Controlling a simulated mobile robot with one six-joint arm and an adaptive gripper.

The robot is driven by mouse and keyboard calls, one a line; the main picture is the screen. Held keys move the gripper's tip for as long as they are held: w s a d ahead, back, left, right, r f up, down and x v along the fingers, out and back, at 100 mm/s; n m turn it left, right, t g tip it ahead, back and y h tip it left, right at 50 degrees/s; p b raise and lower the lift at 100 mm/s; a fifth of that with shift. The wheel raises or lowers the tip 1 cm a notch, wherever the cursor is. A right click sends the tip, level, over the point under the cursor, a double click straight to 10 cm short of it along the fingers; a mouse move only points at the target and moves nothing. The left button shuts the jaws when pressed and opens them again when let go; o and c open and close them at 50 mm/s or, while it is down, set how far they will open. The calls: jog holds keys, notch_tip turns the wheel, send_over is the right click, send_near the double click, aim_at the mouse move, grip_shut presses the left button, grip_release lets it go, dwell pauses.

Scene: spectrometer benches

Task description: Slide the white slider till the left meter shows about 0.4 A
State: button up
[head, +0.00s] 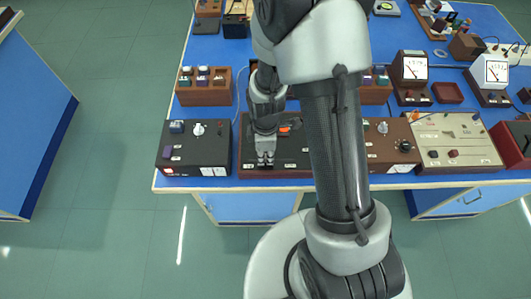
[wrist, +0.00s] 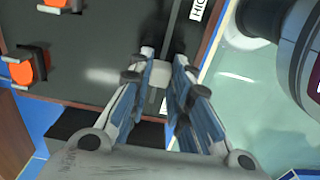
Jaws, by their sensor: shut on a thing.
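The white slider (wrist: 159,74) sits between my fingertips in the wrist view, on a dark-topped panel. A straight slot (wrist: 173,28) runs from it up the panel. My gripper (wrist: 158,82) is shut on the slider; in the head view my gripper (head: 265,161) is low over the front of the dark slider box (head: 290,157). The slider is not clear in the head view. The left meter (head: 414,68), white-faced in a dark brown case, stands at the right; its needle reading is too small to tell.
Orange-capped terminals (wrist: 22,72) stand on the panel. A black box (head: 194,157) is left of the slider box, and a beige box (head: 455,143) is to the right. A second meter (head: 490,72) stands behind. My arm hides part of the bench.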

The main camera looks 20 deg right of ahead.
grip_shut()
jog(key=shift+d, duration=0.1)
jog(key=shift+s+d, duration=0.25)
jog(key=shift+d, duration=0.55)
jog(key=o, duration=0.7)
grip_release()
jog(key=shift+a, duration=0.1)
notch_tip(320, 180, up, 12)
jog(key=shift+r, duration=0.1)
